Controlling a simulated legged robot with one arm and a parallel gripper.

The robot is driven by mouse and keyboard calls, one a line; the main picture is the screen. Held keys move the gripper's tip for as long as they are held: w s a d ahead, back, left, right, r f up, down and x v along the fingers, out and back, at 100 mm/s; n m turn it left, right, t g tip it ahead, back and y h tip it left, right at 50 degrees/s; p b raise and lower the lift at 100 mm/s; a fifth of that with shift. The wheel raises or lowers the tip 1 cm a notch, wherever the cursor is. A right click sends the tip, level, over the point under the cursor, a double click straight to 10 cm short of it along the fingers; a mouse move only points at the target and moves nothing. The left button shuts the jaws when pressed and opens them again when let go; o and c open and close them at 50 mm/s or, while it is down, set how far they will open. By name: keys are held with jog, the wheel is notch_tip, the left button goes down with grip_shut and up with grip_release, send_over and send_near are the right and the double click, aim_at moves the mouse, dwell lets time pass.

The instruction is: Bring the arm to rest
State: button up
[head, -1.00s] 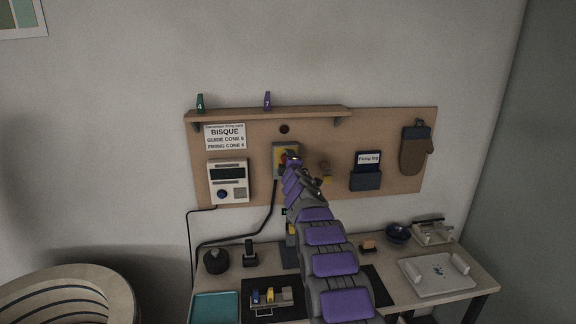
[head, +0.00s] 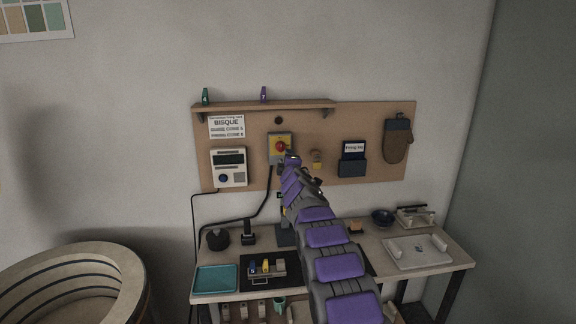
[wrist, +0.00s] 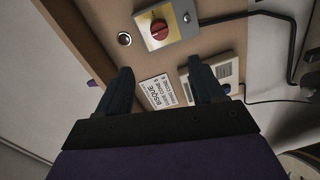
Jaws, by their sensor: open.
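My purple and grey arm reaches up from the lower right of the head view, and its end, my gripper (head: 292,160), is just below the yellow switch box (head: 280,147) with a red knob. In the wrist view my gripper (wrist: 160,88) has its two dark fingers spread wide with nothing between them. Beyond the fingers are the tilted BISQUE card (wrist: 158,92) and the white controller (wrist: 218,75). The switch box (wrist: 166,24) shows at the top of the wrist view, apart from the fingers.
A wooden shelf (head: 262,105) juts from the pegboard above. A round kiln (head: 75,285) stands at the lower left. A cable hangs from the switch box.

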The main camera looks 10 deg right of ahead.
jog(key=shift+w, duration=0.15)
jog(key=shift+a, duration=0.1)
jog(key=s+d+f+m+g+h, duration=0.1)
jog(key=s+d+m+g, duration=0.2)
jog(key=s, duration=0.6)
jog(key=s+d+m+g+h, duration=0.2)
jog(key=s+d+m+g, duration=0.1)
jog(key=s, duration=0.6)
jog(key=s+d+f+m+g+h, duration=0.1)
jog(key=s+d+m+g, duration=0.2)
jog(key=s, duration=0.6)
jog(key=s+a+f+m+g+y, duration=0.1)
jog(key=s+a+f+m+g, duration=0.1)
jog(key=s, duration=1.5)
jog(key=s+a+f+m+g+y, duration=0.1)
jog(key=s+f, duration=0.5)
jog(key=s, duration=1)
jog(key=s+a+f+m+g+y, duration=0.1)
jog(key=s+a+f+m+g, duration=0.3)
jog(key=s, duration=1.3)
jog(key=g, duration=0.3)
jog(key=shift+s+a+y, duration=0.3)
jog(key=shift+s, duration=0.05)
